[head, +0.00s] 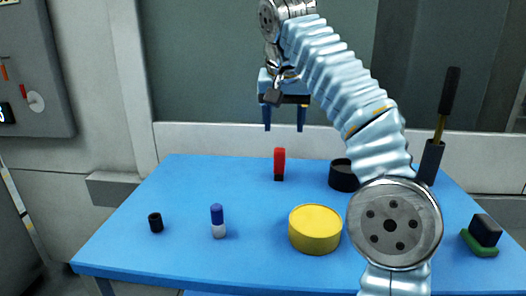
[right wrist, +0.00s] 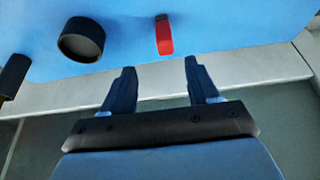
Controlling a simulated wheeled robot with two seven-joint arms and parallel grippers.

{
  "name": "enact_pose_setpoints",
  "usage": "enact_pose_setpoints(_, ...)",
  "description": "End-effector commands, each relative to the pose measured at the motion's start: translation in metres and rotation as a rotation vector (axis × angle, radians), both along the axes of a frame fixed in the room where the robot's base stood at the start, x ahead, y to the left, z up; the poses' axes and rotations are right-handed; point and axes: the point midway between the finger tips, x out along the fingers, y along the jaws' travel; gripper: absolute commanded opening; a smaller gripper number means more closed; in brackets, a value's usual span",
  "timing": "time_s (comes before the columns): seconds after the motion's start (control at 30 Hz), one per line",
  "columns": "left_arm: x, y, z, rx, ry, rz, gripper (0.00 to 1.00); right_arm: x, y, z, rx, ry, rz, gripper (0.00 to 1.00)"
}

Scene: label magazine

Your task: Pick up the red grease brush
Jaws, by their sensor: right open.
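The red grease brush (head: 279,162) stands near the back edge of the blue table, with a red upper part and a dark lower end. In the right wrist view the brush (right wrist: 164,36) shows beyond the fingertips, between their lines and nearer the right-hand finger. My right gripper (head: 284,128) is open and empty, pointing down above the back edge of the table, apart from the brush. Its two fingers also show in the right wrist view (right wrist: 159,68). My left gripper is not in view.
A black cup (head: 342,176) stands right of the brush. A yellow tin (head: 315,229), a blue-and-white bottle (head: 218,221) and a small black cylinder (head: 156,222) stand nearer the front. A black-handled brush in a holder (head: 431,160) and a green-based block (head: 480,244) are at right. The table's middle is clear.

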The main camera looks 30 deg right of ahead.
Motion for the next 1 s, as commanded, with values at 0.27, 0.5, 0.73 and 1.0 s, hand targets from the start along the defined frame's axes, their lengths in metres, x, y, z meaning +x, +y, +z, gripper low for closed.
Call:
enact_pose_setpoints(0.27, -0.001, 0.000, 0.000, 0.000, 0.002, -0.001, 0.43, 0.008, -0.007, -0.028, -0.002, 0.005, -0.002, 0.60)
enact_pose_setpoints(0.5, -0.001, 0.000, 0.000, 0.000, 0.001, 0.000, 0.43, 0.024, -0.015, -0.071, -0.001, 0.003, -0.001, 0.60)
enact_pose_setpoints(0.73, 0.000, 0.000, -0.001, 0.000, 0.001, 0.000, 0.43, 0.030, -0.018, -0.090, -0.001, 0.002, 0.001, 0.60)
enact_pose_setpoints(1.0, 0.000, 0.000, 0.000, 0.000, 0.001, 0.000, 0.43, 0.041, -0.022, -0.127, 0.000, 0.001, 0.000, 0.60)
